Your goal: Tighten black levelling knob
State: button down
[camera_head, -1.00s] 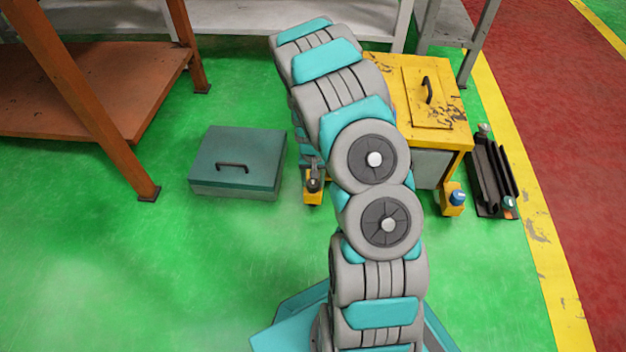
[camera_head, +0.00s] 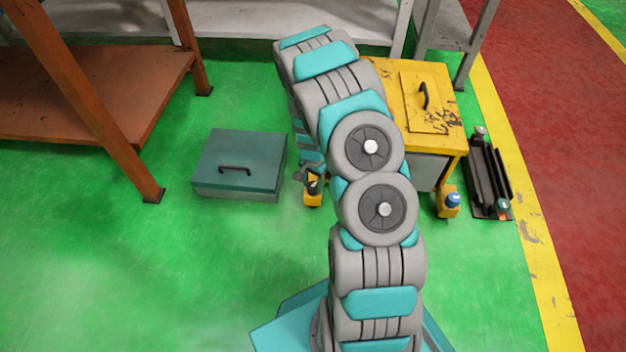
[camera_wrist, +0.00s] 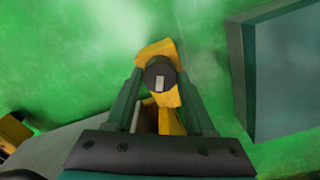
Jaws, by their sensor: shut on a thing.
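The black levelling knob (camera_wrist: 158,66) is round and dark, with a pale rectangular mark on its top. It sits on a yellow foot bracket (camera_wrist: 154,49). My gripper (camera_wrist: 161,77) has its two dark green fingers on either side of the knob and is shut on it. In the head view the yellow bracket (camera_head: 313,197) stands on the floor left of the yellow cabinet (camera_head: 445,119). My gripper (camera_head: 310,180) reaches down over it there, and my arm hides part of the cabinet.
A teal box (camera_head: 240,176) with a handle lies on the floor to the left. Another yellow bracket with a blue knob (camera_head: 452,199) stands at the cabinet's right corner. A dark rack (camera_head: 485,180) lies beyond it. An orange-brown shelf (camera_head: 90,85) stands at the left. The front-left floor is clear.

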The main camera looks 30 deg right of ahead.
jog(key=m+p, duration=0.2)
jog(key=m, duration=0.3)
jog(key=shift+r+m, duration=0.15)
jog(key=shift+m, duration=0.15)
jog(key=m+p, duration=0.1)
jog(key=m, duration=0.4)
jog(key=shift+m, duration=0.3)
jog(key=shift+c, duration=1.4)
grip_release()
notch_tip(320, 180, up, 7)
jog(key=shift+f, duration=0.2)
jog(key=shift+r, duration=0.5)
